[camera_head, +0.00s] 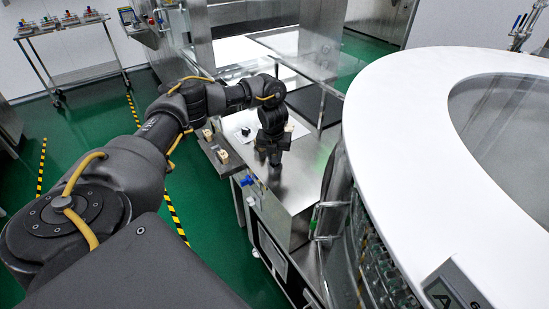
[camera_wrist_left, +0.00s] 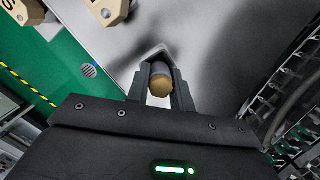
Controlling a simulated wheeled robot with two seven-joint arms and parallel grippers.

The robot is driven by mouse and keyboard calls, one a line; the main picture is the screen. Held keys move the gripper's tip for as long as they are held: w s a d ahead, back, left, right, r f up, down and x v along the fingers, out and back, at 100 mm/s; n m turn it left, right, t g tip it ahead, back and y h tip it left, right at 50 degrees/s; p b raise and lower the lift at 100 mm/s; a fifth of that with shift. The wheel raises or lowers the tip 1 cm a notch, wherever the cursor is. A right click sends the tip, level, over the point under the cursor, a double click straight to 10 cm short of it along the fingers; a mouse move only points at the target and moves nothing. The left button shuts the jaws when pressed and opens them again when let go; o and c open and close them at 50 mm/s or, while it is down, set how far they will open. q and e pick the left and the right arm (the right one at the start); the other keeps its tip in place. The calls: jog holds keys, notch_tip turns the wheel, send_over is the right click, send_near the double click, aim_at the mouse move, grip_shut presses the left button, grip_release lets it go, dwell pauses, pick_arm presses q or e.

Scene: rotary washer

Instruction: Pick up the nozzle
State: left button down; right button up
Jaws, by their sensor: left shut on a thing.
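The nozzle (camera_wrist_left: 160,80) shows in the left wrist view as a short cylinder with a tan end and a grey body. My left gripper (camera_wrist_left: 160,92) is shut on it, with one dark finger on each side. In the head view my left gripper (camera_head: 273,155) points down over the steel worktop, and the nozzle between its fingers is too small and hidden to make out. My right gripper is not in view.
A large white round-topped washer (camera_head: 400,110) stands at the right. Tan blocks (camera_head: 222,156) sit on a dark ledge at the worktop's left edge. A steel cart (camera_head: 75,75) stands far left.

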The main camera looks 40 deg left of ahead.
aim_at(274, 156)
pick_arm(q)
jog(key=shift+r+b, duration=0.3)
jog(key=shift+r, duration=0.05)
jog(key=r, duration=0.3)
jog(key=shift+s+d, duration=0.1)
jog(key=shift+s, duration=0.3)
jog(key=s+d+r+p, duration=0.1)
jog(key=s+d+r, duration=0.2)
jog(key=s+r, duration=0.5)
jog(key=s, duration=0.5)
jog(key=shift+d+r, duration=0.3)
jog(key=shift+r, duration=0.1)
